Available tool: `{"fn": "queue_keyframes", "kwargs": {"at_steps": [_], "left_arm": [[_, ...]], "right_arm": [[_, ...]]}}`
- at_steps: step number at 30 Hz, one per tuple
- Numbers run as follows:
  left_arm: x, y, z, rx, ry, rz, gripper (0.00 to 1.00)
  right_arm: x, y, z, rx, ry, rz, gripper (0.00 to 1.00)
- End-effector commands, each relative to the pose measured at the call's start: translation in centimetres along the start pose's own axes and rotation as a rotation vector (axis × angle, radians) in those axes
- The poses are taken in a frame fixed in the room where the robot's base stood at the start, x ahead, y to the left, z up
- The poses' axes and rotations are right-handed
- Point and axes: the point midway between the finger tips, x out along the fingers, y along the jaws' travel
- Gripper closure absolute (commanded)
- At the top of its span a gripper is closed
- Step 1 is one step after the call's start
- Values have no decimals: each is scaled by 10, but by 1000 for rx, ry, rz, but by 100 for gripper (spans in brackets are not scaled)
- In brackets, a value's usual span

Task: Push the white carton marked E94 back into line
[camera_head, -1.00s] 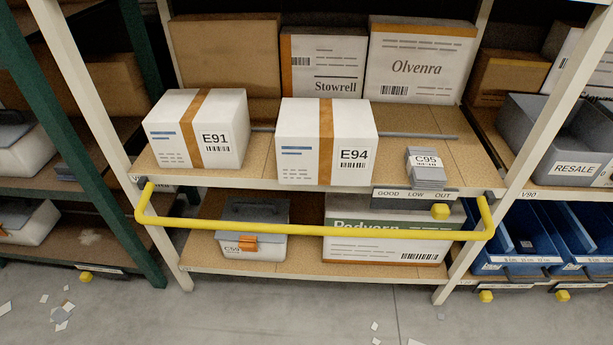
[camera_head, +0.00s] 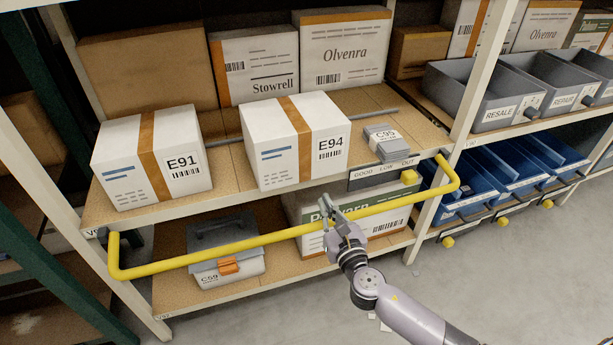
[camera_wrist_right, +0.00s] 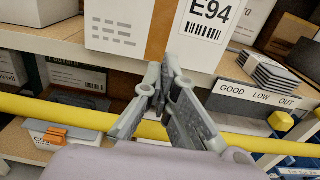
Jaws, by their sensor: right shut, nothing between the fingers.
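The white carton marked E94 (camera_head: 280,160), with a brown tape strip, stands upright on the upper shelf. Its front bottom edge is close to the shelf's front edge. It also shows in the right wrist view (camera_wrist_right: 120,30), above and beyond the fingers. My right gripper (camera_head: 325,206) is shut and empty, in front of the shelf and lower than the carton, near the yellow rail. In the right wrist view its fingertips (camera_wrist_right: 163,75) overlap the carton's lower edge; I cannot tell the exact gap. My left gripper is not in view.
A yellow rail (camera_head: 190,257) runs across the rack's front. A grey rod (camera_head: 225,141) lies behind the cartons. Larger boxes stand at the back, including Stowrell (camera_head: 255,67).

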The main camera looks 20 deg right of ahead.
Motion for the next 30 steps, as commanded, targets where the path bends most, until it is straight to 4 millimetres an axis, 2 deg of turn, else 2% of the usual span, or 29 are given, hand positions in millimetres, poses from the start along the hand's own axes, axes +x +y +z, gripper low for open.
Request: {"fn": "queue_keyframes", "kwargs": {"at_steps": [4, 9, 15, 21, 30], "left_arm": [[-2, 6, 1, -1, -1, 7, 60], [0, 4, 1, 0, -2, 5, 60], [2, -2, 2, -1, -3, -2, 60], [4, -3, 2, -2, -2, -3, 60], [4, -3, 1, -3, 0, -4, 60]], "right_arm": [[33, 0, 2, 3, -3, -2, 100], [70, 0, 0, 4, -1, -1, 100], [102, 0, 0, 5, 1, -1, 100], [117, 0, -1, 5, 2, 0, 100], [118, 0, -1, 5, 2, 0, 100]]}}
